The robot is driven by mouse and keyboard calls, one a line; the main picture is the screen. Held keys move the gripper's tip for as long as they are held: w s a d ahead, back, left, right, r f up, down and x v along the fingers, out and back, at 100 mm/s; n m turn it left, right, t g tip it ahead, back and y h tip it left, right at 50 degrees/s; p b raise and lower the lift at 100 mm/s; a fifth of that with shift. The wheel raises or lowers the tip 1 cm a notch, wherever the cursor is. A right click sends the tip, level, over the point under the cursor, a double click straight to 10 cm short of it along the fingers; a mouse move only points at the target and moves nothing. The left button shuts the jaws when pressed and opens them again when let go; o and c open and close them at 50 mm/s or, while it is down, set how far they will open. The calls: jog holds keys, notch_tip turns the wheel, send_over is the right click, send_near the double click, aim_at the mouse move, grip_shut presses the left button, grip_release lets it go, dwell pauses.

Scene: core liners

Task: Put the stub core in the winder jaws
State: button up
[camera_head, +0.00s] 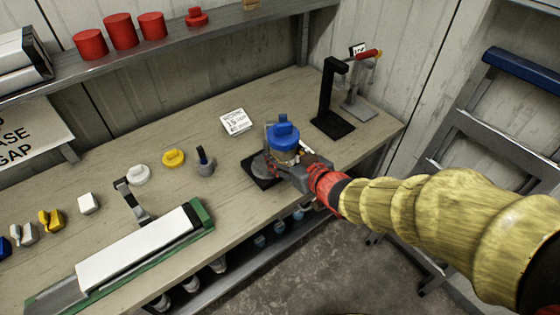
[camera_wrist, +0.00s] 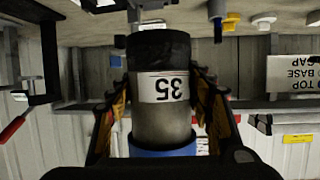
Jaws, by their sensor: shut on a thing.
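My gripper (camera_head: 292,166) is shut on an upright grey cylinder, apparently the stub core, with a blue top (camera_head: 283,136). In the wrist view, which is upside down, the core (camera_wrist: 163,122) shows a white label reading 35, a black lower end and a blue band; a gripper finger lies on each side. A dark base (camera_head: 256,175) with a grey part on it shows at the bench beside and below the gripper; whether the core touches it is hidden. A black post stand (camera_head: 328,97) and a grey stand with a red handle (camera_head: 367,54) stand behind right. I cannot tell which part is the winder jaws.
A white card (camera_head: 236,122) lies behind the gripper. A grey piece with a dark stem (camera_head: 204,162), yellow (camera_head: 173,157) and white (camera_head: 138,174) pieces, and a long white-topped green tray (camera_head: 135,254) are to the left. Red cylinders (camera_head: 120,31) stand on the shelf.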

jog(key=shift+w+f, duration=0.25)
jog(key=shift+f, duration=0.15)
jog(key=f+b+x, duration=0.1)
jog(key=b+x, duration=0.1)
jog(key=x, duration=0.3)
jog(key=d+f+b+x, duration=0.1)
jog(key=x, duration=0.4)
jog(key=b+x, duration=0.2)
jog(key=x, duration=0.3)
jog(key=shift+s+d+f+b, duration=0.25)
jog(key=shift+d+f+b, duration=0.05)
jog(key=shift+f, duration=0.15)
jog(key=shift+w+a+f+b, duration=0.1)
jog(key=shift+w+f+b, duration=0.1)
jog(key=shift+f+b, duration=0.55)
jog(key=shift+w+f+b, duration=0.15)
jog(key=shift+f+b, duration=0.15)
jog(key=shift+f, duration=0.85)
jog(key=shift+f, duration=0.2)
jog(key=o, duration=1.7)
jog(key=shift+f, duration=0.1)
jog(key=shift+o, duration=0.3)
jog(key=shift+s, duration=0.1)
